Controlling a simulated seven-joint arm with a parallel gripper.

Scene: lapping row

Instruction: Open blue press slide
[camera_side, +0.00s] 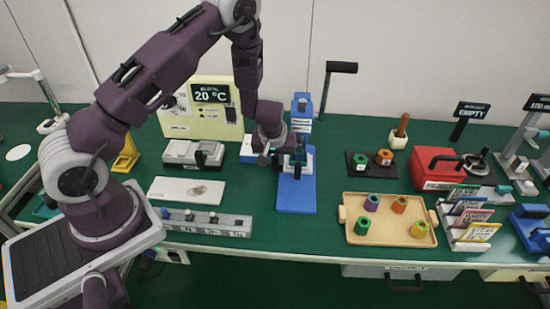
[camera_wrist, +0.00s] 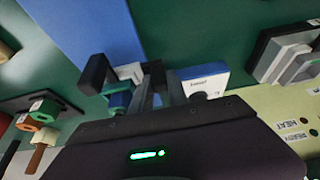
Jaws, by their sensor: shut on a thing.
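The blue press (camera_side: 295,197) stands at the middle of the bench, with a long blue base plate and an upright blue column (camera_side: 301,107). Its base plate also fills the upper left of the wrist view (camera_wrist: 85,35). A white block with dark parts sits at the foot of the column. My gripper (camera_side: 278,157) is low at the left side of this block. In the wrist view my gripper (camera_wrist: 158,85) is shut on a dark upright part, apparently the slide's handle. The exact contact is partly hidden. A blue-teal piece (camera_wrist: 120,101) shows beside the fingers.
A wooden tray (camera_side: 385,233) with several coloured pieces lies to the right. A grey strip (camera_side: 207,222) and a pale plate (camera_side: 187,191) lie to the left. The bench before the base plate is clear.

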